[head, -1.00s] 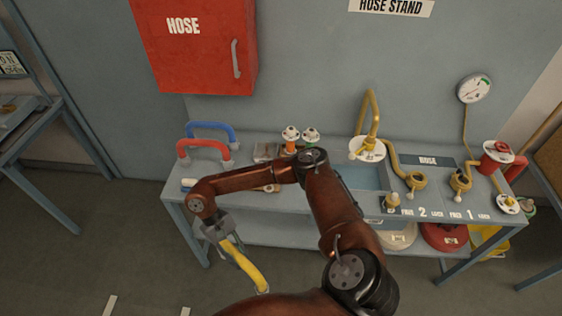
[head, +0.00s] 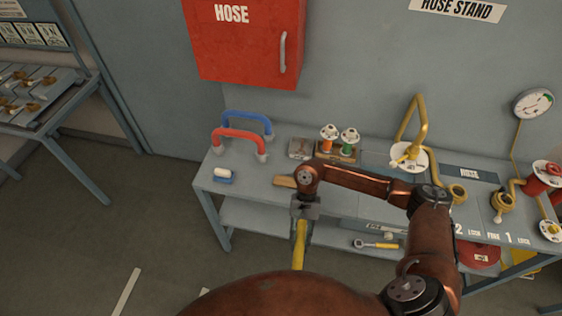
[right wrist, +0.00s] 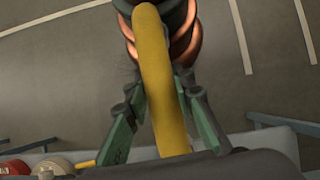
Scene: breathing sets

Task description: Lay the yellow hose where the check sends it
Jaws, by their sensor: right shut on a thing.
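My right gripper (head: 304,210) is shut on the yellow hose (head: 299,248) in front of the bench. The hose points down the picture from the jaws, and my own arm hides its lower end. In the right wrist view the hose (right wrist: 157,70) runs between the two green fingers. A red hose (head: 238,134) and a blue hose (head: 247,116) stand as arches at the bench's left end. The round gauge (head: 533,103) is on the wall at the right; its reading is too small to tell. My left gripper is not in view.
A red HOSE cabinet (head: 245,45) hangs above. A wrench (head: 375,244) lies on the lower shelf. A rack stands far left; floor between is clear.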

